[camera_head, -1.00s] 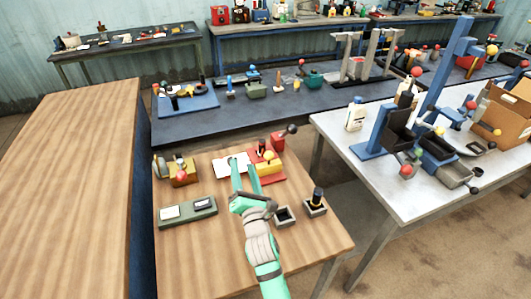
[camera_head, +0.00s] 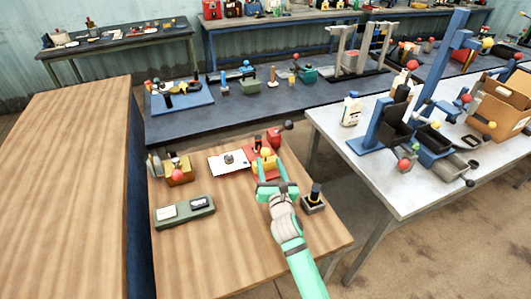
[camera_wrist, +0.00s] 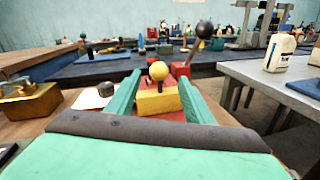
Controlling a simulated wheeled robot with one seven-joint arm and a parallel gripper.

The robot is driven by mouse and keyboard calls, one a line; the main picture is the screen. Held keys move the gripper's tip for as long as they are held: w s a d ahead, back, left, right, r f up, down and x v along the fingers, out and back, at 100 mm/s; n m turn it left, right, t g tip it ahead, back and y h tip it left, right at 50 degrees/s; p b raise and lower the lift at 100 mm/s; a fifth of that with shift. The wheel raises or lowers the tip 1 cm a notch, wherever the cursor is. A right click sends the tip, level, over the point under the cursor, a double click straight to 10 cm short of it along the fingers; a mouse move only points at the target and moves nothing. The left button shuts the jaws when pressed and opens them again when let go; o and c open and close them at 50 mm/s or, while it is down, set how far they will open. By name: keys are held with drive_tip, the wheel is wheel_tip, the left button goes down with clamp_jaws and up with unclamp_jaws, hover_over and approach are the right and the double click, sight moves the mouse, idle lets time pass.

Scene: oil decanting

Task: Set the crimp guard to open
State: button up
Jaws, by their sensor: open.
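A red-based press (camera_head: 274,145) stands at the back of the small wooden table. It carries a yellow block with a yellow ball knob (camera_wrist: 158,72), probably the crimp guard, and a red block with a black-ball lever (camera_wrist: 204,30). My gripper (camera_head: 267,168) is open and empty. In the wrist view the fingers of my gripper (camera_wrist: 158,85) point at the yellow block, one on each side of it in the picture. I cannot tell whether they touch it or how far away it is. My gripper partly hides the press base.
A white sheet with a dark knob (camera_head: 230,160) lies left of the press. A brass device with a red ball (camera_head: 178,170) and a grey-green tray (camera_head: 185,212) stand farther left. A black-handled tool in a square holder (camera_head: 315,198) is at the right.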

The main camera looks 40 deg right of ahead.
sight(266, 156)
drive_tip(key=shift+x, duration=3.35)
drive_tip(key=shift+a, duration=0.1)
drive_tip(key=shift+c, duration=0.5)
clamp_jaws()
